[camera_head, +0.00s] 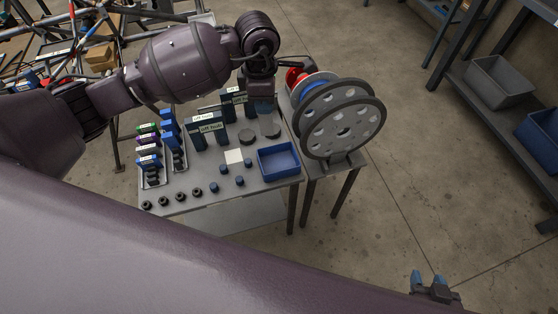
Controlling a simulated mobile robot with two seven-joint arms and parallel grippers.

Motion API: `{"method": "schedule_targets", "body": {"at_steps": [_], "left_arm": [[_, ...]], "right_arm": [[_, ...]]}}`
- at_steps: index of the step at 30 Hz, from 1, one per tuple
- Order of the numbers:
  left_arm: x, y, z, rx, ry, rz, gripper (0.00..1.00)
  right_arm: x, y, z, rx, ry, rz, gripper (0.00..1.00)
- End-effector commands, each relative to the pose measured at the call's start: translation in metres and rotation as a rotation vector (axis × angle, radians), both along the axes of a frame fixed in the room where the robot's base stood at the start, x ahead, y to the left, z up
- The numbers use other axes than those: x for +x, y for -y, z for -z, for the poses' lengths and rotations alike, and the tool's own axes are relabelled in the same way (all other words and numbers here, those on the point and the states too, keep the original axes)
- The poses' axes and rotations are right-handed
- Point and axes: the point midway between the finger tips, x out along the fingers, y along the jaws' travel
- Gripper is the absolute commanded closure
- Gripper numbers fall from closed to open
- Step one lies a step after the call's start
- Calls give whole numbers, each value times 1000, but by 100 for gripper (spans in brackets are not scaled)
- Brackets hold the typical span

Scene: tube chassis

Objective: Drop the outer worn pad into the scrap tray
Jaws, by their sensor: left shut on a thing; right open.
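My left gripper (262,103) hangs over the back right of the grey work table, beside the large wheel. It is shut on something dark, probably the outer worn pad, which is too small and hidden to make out. The blue open tray (279,177), which I take as the scrap tray, stands at the table's right front corner, in front of the gripper. Its visible floor looks empty. My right gripper (427,279) is open and empty at the bottom right, over the floor and away from the table.
A large dark wheel (369,118) with round holes stands on a stand right of the table, with a red part (294,76) behind. Labelled dark boxes (208,129), small racks (152,178) and several small cylinders (197,192) occupy the table. A shelf with bins (499,82) stands far right.

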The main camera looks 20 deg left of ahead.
Motion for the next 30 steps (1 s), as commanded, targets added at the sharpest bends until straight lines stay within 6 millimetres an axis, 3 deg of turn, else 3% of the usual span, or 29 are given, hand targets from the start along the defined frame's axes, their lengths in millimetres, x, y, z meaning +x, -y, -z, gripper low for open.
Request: {"method": "schedule_targets", "body": {"at_steps": [9, 15, 21, 30], "left_arm": [[24, 10, 46, 16, -20, -627, 100], [33, 14, 67, 29, -21, -934, 100], [37, 16, 77, 36, -17, -1079, 100], [37, 16, 93, 38, -21, -1099, 100]], "right_arm": [[-1, 0, 7, -2, -8, -3, 57], [0, 0, 8, -3, -9, -5, 57], [1, 0, 8, -4, -7, -5, 57], [-1, 0, 18, -3, -20, -6, 57]]}}
